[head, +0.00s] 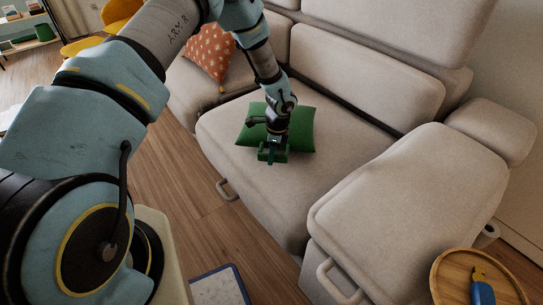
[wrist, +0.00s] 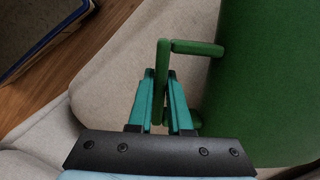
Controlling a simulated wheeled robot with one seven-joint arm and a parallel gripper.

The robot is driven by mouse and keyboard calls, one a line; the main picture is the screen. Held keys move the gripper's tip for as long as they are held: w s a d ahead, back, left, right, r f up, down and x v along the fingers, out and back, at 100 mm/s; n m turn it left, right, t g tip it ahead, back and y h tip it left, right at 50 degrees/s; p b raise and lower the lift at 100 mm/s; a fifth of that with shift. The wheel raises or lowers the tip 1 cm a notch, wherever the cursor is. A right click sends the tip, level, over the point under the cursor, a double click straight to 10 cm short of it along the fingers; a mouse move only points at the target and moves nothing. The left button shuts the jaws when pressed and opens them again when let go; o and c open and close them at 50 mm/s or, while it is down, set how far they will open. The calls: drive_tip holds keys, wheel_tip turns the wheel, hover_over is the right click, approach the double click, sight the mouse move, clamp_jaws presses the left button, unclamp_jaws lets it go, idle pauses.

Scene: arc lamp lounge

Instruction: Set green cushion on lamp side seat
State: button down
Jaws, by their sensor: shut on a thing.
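The green cushion (head: 301,132) is on, or just above, the wide middle seat (head: 235,125) of the beige sofa; I cannot tell whether it touches. My gripper (head: 271,155) is at the cushion's front edge. In the wrist view, its teal fingers (wrist: 161,95) are shut on a green handle that sticks out from the cushion (wrist: 270,75). Much of the cushion's middle is hidden by my gripper in the head view. No lamp shows in either view, so I cannot tell which seat is the lamp side one.
An orange patterned cushion (head: 210,52) leans on the left seat. A padded beige block (head: 410,195) is at the right, beside a round wooden tray (head: 447,285) with a blue and yellow object (head: 481,287). A blue-edged mat (head: 218,288) lies on the wooden floor.

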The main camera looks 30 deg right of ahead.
drive_tip(key=shift+f, duration=0.1)
drive_tip(key=c, duration=0.8)
unclamp_jaws()
drive_tip(key=shift+c, duration=0.2)
wheel_tip(320, 180, up, 12)
drive_tip(key=d, duration=0.1)
drive_tip(key=w+a+r+n, duration=0.1)
drive_tip(key=a+r+n, duration=0.4)
drive_tip(key=a, duration=0.4)
drive_tip(key=w+a+r+n, duration=0.2)
drive_tip(key=a+r+n, duration=0.3)
drive_tip(key=a, duration=0.4)
drive_tip(key=s+a+r+n, duration=0.4)
drive_tip(key=a+n, duration=0.3)
drive_tip(key=a, duration=0.2)
drive_tip(key=s+a+r+n+h, duration=0.1)
drive_tip(key=s+a+r+n, duration=0.4)
drive_tip(key=a, duration=0.4)
drive_tip(key=shift+a+n+t, duration=0.4)
drive_tip(key=shift+n, duration=0.5)
drive_tip(key=shift+r, duration=0.1)
